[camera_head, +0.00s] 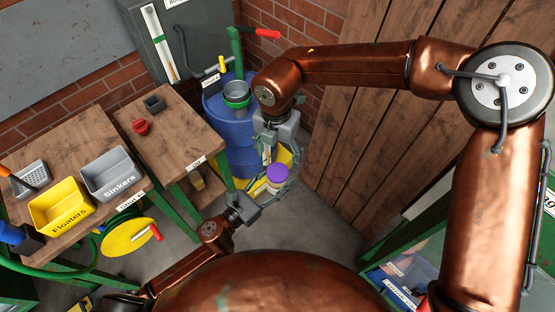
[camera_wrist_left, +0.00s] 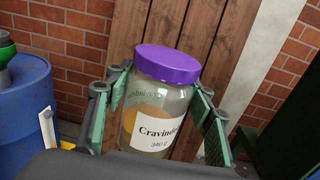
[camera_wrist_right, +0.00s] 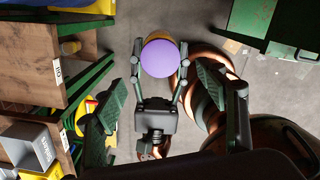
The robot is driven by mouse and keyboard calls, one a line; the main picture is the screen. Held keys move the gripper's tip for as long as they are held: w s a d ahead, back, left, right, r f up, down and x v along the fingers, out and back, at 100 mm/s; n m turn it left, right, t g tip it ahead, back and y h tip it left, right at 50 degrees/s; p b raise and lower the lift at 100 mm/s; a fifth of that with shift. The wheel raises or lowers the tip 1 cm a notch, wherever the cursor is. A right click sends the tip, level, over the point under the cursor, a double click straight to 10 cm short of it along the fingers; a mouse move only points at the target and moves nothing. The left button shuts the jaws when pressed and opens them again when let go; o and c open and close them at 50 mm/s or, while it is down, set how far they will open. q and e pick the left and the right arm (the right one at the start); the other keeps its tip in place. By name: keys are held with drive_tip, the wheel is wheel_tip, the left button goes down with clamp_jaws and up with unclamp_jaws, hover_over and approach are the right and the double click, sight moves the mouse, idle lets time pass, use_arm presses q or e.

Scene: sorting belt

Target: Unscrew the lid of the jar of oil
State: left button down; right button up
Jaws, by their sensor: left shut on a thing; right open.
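The jar (camera_head: 273,186) is clear glass with a purple lid (camera_head: 276,172) and a white label reading "Cravind…", partly cut off; something orange-brown shows inside. My left gripper (camera_head: 262,195) is shut on the jar's body, holding it roughly upright in the air. In the left wrist view the lid (camera_wrist_left: 168,64) sits on the jar (camera_wrist_left: 152,120), above the fingers. My right gripper (camera_head: 283,157) is open, pointing down above the jar. In the right wrist view the lid (camera_wrist_right: 160,58) lies between and beyond its open fingers, which appear apart from it.
A blue barrel (camera_head: 240,155) stands behind the jar, beside a wooden table (camera_head: 180,132) with a red object (camera_head: 140,127) on it. Another table at left holds yellow (camera_head: 62,206) and grey (camera_head: 110,174) bins. A plank wall (camera_head: 350,130) is behind.

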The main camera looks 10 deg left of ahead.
sight(278, 171)
drive_tip(key=shift+w+f, duration=0.15)
drive_tip(key=shift+f, duration=3.85)
drive_tip(key=c, duration=1.3)
drive_tip(key=o, duration=1.3)
